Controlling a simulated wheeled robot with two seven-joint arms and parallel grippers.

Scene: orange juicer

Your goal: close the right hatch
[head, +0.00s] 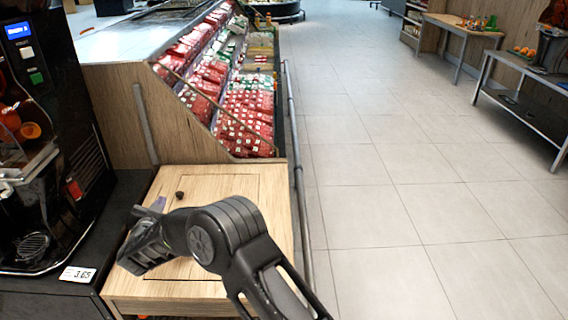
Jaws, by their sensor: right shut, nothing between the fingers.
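A square wooden hatch panel (215,188) with a small dark knob (179,195) is set in the top of a light wooden counter (281,228). The panel looks flat and level with the counter top around it. My right gripper (138,250) is over the left side of the counter, nearer to me than the knob. It is shut and empty, and it hides part of the hatch's left and near edges. I cannot tell if it touches the wood. My left gripper is out of view.
A black juicer (50,130) with a lit screen and a price tag (77,274) stand at the left. A chilled display of red packs (245,115) is behind the counter. A metal rail (300,200) runs along its right side. The tiled floor beyond is clear.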

